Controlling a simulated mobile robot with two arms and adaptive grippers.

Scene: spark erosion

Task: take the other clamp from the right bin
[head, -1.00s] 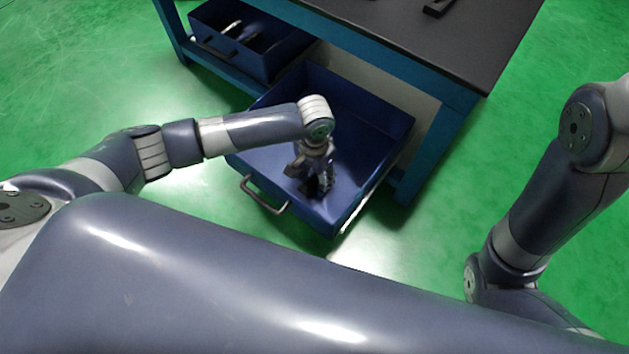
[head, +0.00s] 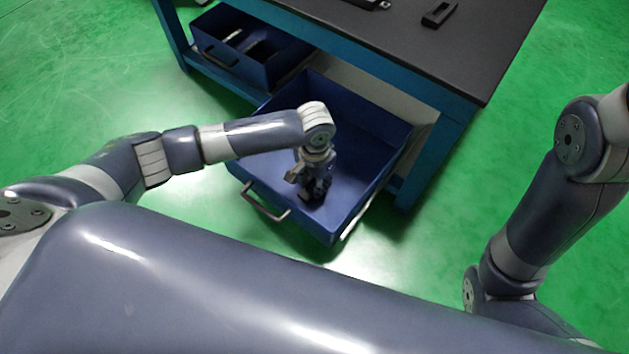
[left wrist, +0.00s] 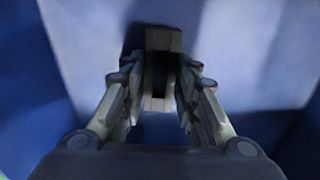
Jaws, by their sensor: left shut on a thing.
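The right bin (head: 358,122) is a blue open drawer pulled out from under the table. My left gripper (head: 313,190) points down inside it, towards the front. In the left wrist view, my left gripper (left wrist: 160,90) has its fingers on both sides of a dark, blocky clamp (left wrist: 163,42) with a slot in its middle. It is shut on the clamp. In the head view the gripper hides most of the clamp. My right gripper is out of view; only my right arm shows at the right.
A second blue bin (head: 258,52) with dark slots or parts in it is at the upper left. The dark table top (head: 430,50) above carries a small black part (head: 439,15). The bin's front handle (head: 265,205) sticks out. Green floor is free at the right.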

